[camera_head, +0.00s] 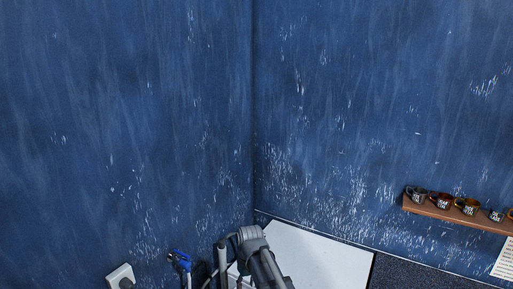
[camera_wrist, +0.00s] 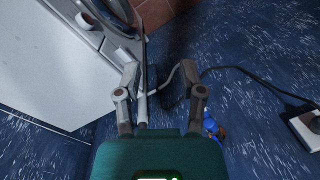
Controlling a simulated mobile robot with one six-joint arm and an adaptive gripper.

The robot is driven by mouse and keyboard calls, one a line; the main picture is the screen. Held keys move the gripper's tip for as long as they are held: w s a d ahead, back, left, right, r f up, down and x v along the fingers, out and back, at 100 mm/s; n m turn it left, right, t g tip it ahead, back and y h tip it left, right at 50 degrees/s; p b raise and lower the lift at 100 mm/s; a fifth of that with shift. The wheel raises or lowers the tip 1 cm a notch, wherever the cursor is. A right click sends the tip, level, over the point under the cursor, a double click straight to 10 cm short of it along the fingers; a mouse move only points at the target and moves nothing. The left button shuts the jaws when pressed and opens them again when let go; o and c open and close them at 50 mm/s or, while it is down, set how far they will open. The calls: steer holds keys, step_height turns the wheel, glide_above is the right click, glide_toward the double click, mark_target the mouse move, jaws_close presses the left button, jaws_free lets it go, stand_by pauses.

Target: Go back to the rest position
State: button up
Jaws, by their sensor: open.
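My gripper (camera_wrist: 160,82) is open in the wrist view, with its two fingers apart and nothing between them. Behind the fingers are a grey hose and cable near the blue wall. In the head view my grey arm shows at the bottom middle; its gripper is not clearly visible there.
A white worktop (camera_head: 315,255) lies right of my arm in the corner. A wooden shelf (camera_head: 460,215) with several mugs hangs on the right wall. A blue tap-like fitting (camera_head: 179,257) and a white socket (camera_head: 120,276) are on the left wall. A white appliance (camera_wrist: 50,65) stands left in the wrist view.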

steer(key=s+d+f+m+b, duration=0.3)
steer(key=s+d, duration=0.2)
steer(key=d, duration=0.5)
steer(key=s+d+f+m+b, duration=0.3)
steer(key=s+d+f, duration=0.1)
steer(key=d, duration=0.6)
steer(key=shift+s+d+f+t+h, duration=0.3)
steer(key=shift+s+t+h, duration=0.1)
steer(key=shift+s, duration=0.25)
